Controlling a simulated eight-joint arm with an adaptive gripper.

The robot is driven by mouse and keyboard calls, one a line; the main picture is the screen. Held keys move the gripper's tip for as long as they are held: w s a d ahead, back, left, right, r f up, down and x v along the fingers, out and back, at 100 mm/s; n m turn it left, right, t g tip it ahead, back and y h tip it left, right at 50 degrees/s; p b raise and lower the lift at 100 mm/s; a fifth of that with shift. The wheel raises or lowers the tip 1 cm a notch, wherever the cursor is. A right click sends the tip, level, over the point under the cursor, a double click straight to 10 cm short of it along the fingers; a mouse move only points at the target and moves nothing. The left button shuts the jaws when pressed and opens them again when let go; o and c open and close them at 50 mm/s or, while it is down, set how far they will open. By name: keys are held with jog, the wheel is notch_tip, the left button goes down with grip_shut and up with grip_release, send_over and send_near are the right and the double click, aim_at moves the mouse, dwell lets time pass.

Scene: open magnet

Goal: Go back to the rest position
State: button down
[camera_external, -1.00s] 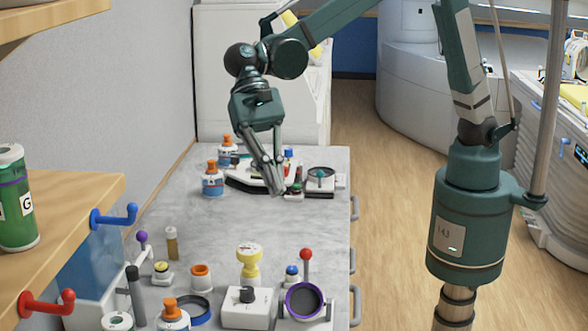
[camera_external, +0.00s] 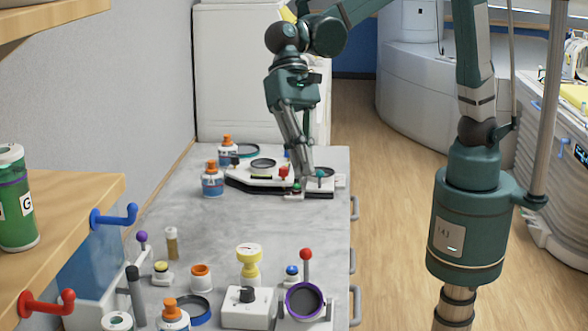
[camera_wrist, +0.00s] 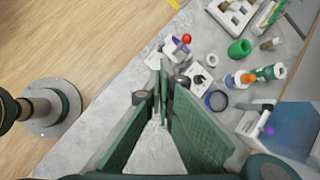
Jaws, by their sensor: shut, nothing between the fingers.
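My gripper (camera_external: 304,172) is shut and empty in the external view. It points down at the far part of the grey counter, just above or beside a white device (camera_external: 265,177) with red and green parts. I cannot tell whether the tips touch it. In the wrist view, the closed fingers of my gripper (camera_wrist: 162,75) reach forward over the grey counter, apart from the items ahead of them.
The grey counter (camera_external: 255,222) has a clear middle. Orange-capped bottles (camera_external: 212,180) stand at the far left. Several items, including a red-knobbed lever (camera_external: 306,255) and a yellow valve (camera_external: 249,262), stand at the near end. Blue (camera_external: 115,216) and red hooks (camera_external: 48,303) jut from the shelf.

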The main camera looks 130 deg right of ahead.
jog(key=s+r+n+t+h, duration=0.25)
jog(key=s+n, duration=0.65)
jog(key=s, duration=1)
jog(key=s+d+f+n+t+h, duration=0.1)
jog(key=s+f+n+h, duration=0.1)
jog(key=s, duration=0.6)
jog(key=s+d+f+n+t+h, duration=0.1)
jog(key=s+f+n, duration=0.3)
jog(key=s+n, duration=0.3)
jog(key=shift+s+d+f+h+b, duration=0.15)
jog(key=shift+s+d+h+b, duration=0.15)
jog(key=shift+s, duration=0.2)
notch_tip(320, 180, down, 15)
jog(key=b, duration=1.5)
jog(key=shift+f, duration=0.15)
jog(key=shift+n, duration=0.3)
